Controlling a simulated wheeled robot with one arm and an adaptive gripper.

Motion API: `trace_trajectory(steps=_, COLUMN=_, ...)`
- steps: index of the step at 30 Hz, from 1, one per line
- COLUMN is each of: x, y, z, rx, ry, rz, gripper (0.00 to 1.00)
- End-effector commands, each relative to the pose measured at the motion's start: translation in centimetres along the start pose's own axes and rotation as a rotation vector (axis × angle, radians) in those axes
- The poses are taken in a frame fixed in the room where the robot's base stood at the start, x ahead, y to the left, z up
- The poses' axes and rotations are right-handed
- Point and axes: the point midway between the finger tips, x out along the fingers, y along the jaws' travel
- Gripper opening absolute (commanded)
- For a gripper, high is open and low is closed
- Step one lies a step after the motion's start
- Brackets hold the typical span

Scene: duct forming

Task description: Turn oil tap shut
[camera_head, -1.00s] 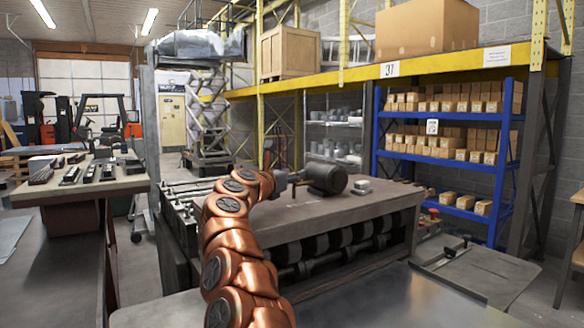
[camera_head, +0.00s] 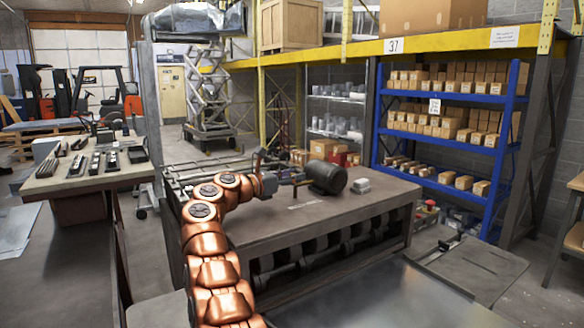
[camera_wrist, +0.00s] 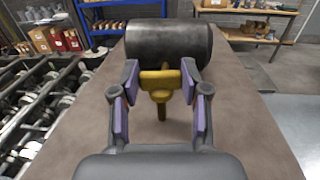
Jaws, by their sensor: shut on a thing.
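The oil tap (camera_wrist: 161,98) is a small yellow T-shaped piece in the wrist view, in front of a dark cylinder. My gripper (camera_wrist: 159,79) has its two fingertips on either side of the tap's crosspiece and is shut on it. The tap's stem points down toward the camera. In the head view my gripper (camera_head: 273,173) is at the left of the dark cylinder (camera_head: 326,177) on the machine's top. The tap is too small there to make out its handle.
The cylinder sits on the grey machine top (camera_head: 300,212), with rollers below. Blue shelves (camera_head: 450,140) with boxes stand behind. A side table (camera_head: 90,185) with metal parts stands at the left.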

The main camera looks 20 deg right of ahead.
Motion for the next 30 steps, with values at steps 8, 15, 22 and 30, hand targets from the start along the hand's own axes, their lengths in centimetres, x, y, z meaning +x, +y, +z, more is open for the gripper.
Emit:
trace_trajectory(steps=8, x=0.11, y=0.06, z=0.37, rx=-0.001, ry=-0.002, rz=-0.064, gripper=0.1)
trace_trajectory(steps=15, x=0.04, y=0.17, z=0.27, rx=0.0, ry=-0.001, rz=-0.095, gripper=0.1)
trace_trajectory(steps=22, x=0.05, y=0.13, z=0.05, rx=-0.002, ry=0.0, rz=-0.112, gripper=0.1)
trace_trajectory(steps=30, x=-0.03, y=0.18, z=-0.01, rx=-0.001, ry=0.0, rz=-0.114, gripper=0.1)
